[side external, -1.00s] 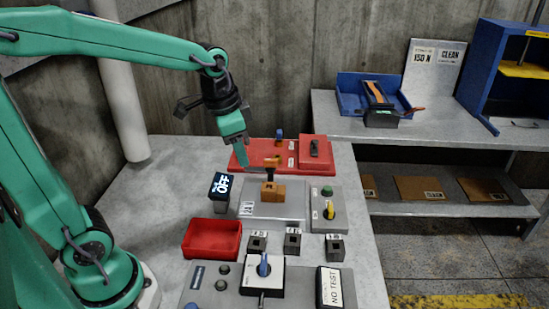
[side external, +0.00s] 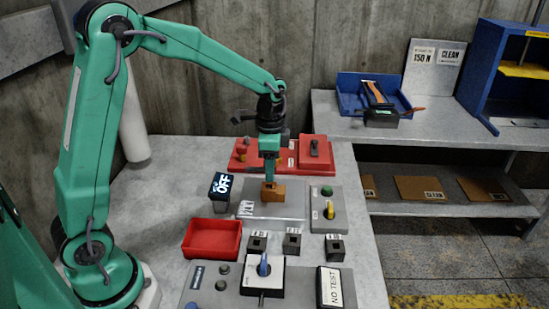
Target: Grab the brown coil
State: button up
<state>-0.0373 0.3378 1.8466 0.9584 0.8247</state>
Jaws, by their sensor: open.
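The brown coil (side external: 273,195) shows as a small brown block-like piece on a grey plate (side external: 292,211) in the middle of the table. My gripper (side external: 270,180) is open and points straight down over it, with the fingertips at its upper part. The gripper hides the dark top of the coil. I cannot tell whether the fingers touch it or how they sit around it.
A black OFF display (side external: 220,190) stands left of the plate, a grey switch box (side external: 327,208) right. A red tray (side external: 212,239) and several small dark blocks lie in front. A red panel (side external: 314,153) is behind. The table's left side is clear.

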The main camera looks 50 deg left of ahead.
aim_at(271, 187)
jog(key=shift+f, duration=0.1)
jog(key=shift+f, duration=1.2)
jog(key=shift+f, duration=0.1)
jog(key=shift+f, duration=2.5)
jog(key=shift+w, duration=0.1)
jog(key=c, duration=0.8)
